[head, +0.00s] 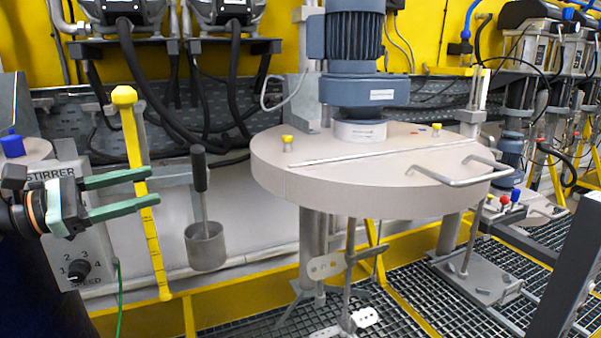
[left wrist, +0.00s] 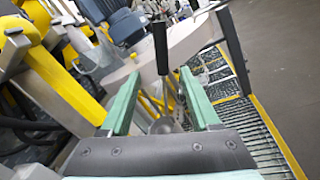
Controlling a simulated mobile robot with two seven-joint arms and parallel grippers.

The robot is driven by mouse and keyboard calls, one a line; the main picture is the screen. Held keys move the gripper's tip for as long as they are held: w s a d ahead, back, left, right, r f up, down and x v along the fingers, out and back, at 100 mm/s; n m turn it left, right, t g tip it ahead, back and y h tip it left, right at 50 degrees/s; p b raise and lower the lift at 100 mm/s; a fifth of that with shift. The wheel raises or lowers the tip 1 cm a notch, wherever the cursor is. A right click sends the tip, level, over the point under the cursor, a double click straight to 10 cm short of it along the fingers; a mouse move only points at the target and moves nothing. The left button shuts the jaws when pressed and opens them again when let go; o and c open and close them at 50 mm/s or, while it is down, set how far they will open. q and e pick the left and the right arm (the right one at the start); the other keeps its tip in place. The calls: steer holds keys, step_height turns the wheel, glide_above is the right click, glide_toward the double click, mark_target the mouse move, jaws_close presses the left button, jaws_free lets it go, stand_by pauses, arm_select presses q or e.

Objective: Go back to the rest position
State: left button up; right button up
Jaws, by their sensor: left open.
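My left gripper (head: 146,194) comes in from the left in the head view. Its two green fingers are apart with nothing between them, and they point right in front of the stirrer control box (head: 82,235). In the left wrist view the open fingers (left wrist: 165,112) frame the black handle (left wrist: 161,48) of a ladle, which lies beyond them. In the head view the ladle's grey cup (head: 206,246) hangs low under its dark handle (head: 199,168), just right of the fingertips and apart from them. My right gripper shows in neither view.
A round grey drum lid (head: 350,190) with a blue motor (head: 355,45) stands right of the ladle. A yellow dipstick-like bar (head: 140,180) stands upright by the fingers. A dark post (head: 570,280) rises at lower right. Grating floor (head: 400,300) lies below.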

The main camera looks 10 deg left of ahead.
arm_select(q)
step_height(320, 180, down, 18)
steer(key=w+n+t+y, duration=0.3)
steer(key=n+t+y, duration=0.2)
steer(key=n, duration=1.5)
steer(key=s+d+f+n+g+y, duration=0.1)
steer(key=s+d+f+n+y, duration=0.25)
steer(key=f+n, duration=0.6)
steer(key=s+d+f+n+g+y, duration=0.2)
steer(key=s+d+f+n+y, duration=0.15)
steer(key=f+n, duration=0.6)
steer(key=s+d+f+n+g+h, duration=0.2)
steer(key=s+d+f+n+g, duration=0.5)
steer(key=s+d+f, duration=0.7)
step_height(320, 180, up, 13)
steer(key=a+n+t+p, duration=0.1)
steer(key=p, duration=1.6)
steer(key=shift+w+a+n, duration=0.15)
steer(key=shift+a+n, duration=0.05)
steer(key=shift+n, duration=0.2)
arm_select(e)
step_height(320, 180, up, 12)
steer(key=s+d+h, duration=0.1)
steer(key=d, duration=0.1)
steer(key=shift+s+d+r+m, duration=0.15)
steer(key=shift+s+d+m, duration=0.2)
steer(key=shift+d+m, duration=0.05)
